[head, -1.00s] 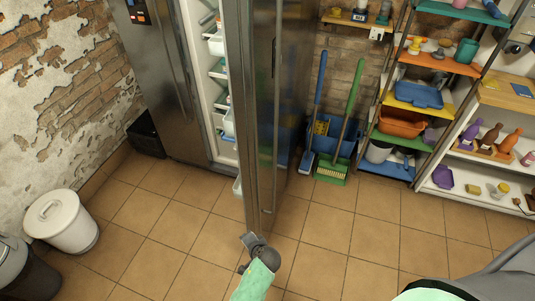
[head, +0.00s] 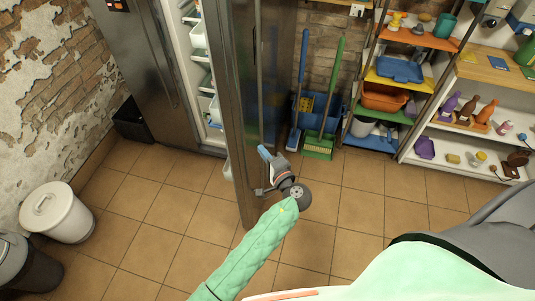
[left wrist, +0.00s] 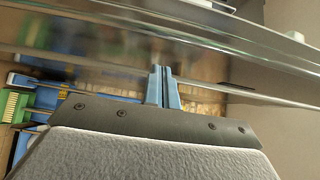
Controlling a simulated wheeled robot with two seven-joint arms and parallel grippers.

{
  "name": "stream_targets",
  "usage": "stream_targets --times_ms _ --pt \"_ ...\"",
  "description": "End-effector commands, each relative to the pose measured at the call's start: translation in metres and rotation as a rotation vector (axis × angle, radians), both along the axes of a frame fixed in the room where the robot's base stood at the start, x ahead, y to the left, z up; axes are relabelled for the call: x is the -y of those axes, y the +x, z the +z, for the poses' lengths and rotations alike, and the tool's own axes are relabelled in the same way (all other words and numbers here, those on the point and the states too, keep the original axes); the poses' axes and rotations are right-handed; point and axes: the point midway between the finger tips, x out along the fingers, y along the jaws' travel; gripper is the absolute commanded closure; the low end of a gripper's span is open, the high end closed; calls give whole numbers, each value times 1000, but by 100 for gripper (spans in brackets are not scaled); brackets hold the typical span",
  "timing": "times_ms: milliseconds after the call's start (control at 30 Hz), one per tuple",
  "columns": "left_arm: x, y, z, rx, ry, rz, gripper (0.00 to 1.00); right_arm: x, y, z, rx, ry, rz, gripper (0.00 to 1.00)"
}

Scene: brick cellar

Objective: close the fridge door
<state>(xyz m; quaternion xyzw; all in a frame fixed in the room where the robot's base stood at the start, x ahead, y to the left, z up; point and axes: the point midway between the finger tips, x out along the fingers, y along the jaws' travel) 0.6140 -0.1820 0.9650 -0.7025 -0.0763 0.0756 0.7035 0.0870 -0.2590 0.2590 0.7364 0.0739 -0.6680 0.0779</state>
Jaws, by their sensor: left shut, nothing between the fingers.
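The steel fridge (head: 138,65) stands at the back left. Its right-hand door (head: 236,110) is swung wide open towards me, and the lit inside with white shelves (head: 203,80) shows left of it. The door's outer face with a long handle faces right. My left gripper (head: 265,153) is on the outer-face side, close to the door's lower front part; contact cannot be told. In the left wrist view its blue fingers (left wrist: 163,88) are together and empty, in front of the shiny door surface (left wrist: 215,55). My right gripper is out of view.
A blue broom (head: 300,95) and green broom (head: 328,100) lean by a blue bucket behind the door. A shelf rack (head: 395,85) stands right of them. A white bin (head: 57,212) stands at the left. Tiled floor is clear in front of the fridge.

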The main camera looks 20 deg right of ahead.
Motion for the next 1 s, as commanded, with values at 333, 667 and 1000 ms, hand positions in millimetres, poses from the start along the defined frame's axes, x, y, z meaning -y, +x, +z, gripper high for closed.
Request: stream_targets --times_ms 333,667,1000 --pt "-11 46 2 -1 1 0 100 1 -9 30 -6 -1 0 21" --pt "-13 56 -1 -1 -1 0 100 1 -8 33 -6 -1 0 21" --pt "-15 57 -1 -1 0 -3 100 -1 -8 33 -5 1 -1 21"
